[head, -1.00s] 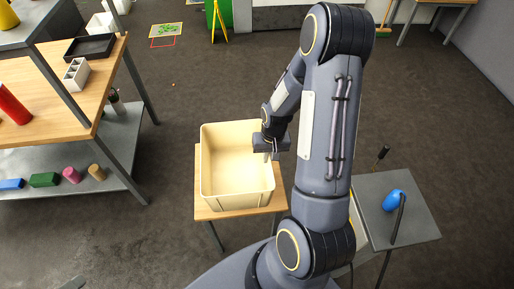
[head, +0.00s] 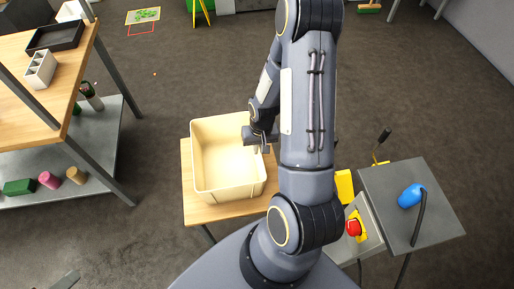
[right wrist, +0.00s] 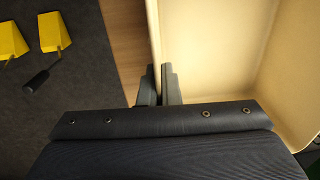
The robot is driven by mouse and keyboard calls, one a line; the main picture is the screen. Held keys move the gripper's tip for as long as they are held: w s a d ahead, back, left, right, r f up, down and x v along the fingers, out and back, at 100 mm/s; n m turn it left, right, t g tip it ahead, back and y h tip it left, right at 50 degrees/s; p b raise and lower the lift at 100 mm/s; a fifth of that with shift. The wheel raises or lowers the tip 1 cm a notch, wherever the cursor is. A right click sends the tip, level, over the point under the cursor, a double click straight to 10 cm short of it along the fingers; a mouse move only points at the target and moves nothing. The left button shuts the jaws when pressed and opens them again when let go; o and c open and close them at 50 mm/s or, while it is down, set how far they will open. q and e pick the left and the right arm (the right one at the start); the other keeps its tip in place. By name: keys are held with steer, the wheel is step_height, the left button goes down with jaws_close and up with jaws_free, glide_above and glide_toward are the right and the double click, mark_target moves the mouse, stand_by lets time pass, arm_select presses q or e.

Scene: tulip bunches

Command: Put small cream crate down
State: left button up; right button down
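The small cream crate (head: 230,190) is empty and upright over a small wooden table (head: 187,190), left of my right arm in the head view. Its base looks level with the tabletop, but I cannot tell whether it rests there or hangs just above. My right gripper (head: 262,147) is at the crate's right wall. In the right wrist view the crate (right wrist: 225,45) fills the right side, and its wall runs between the fingers of the gripper (right wrist: 158,86), which are closed on it. A grey part at the lower left of the head view may be my left gripper (head: 66,280).
A workbench (head: 75,85) with a lower shelf stands at the left. A grey table (head: 385,190) with a blue object (head: 411,196) stands at the right, beside a red button (head: 353,227). Open floor lies behind the crate.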

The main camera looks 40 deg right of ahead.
steer(key=shift+f, duration=0.1)
steer(key=c, duration=1.6)
jaws_free()
steer(key=shift+c, duration=0.2)
step_height(320, 180, up, 12)
steer(key=s+a+r+n+t+y, duration=0.1)
steer(key=s+a+r+n+t, duration=0.1)
steer(key=s+a+r, duration=0.4)
steer(key=s+a+r+n+t+y, duration=0.2)
steer(key=s+a+r, duration=0.3)
steer(key=a+r, duration=0.4)
steer(key=shift+s+r+n+t, duration=0.4)
steer(key=shift+r+t, duration=0.1)
steer(key=shift+r, duration=0.4)
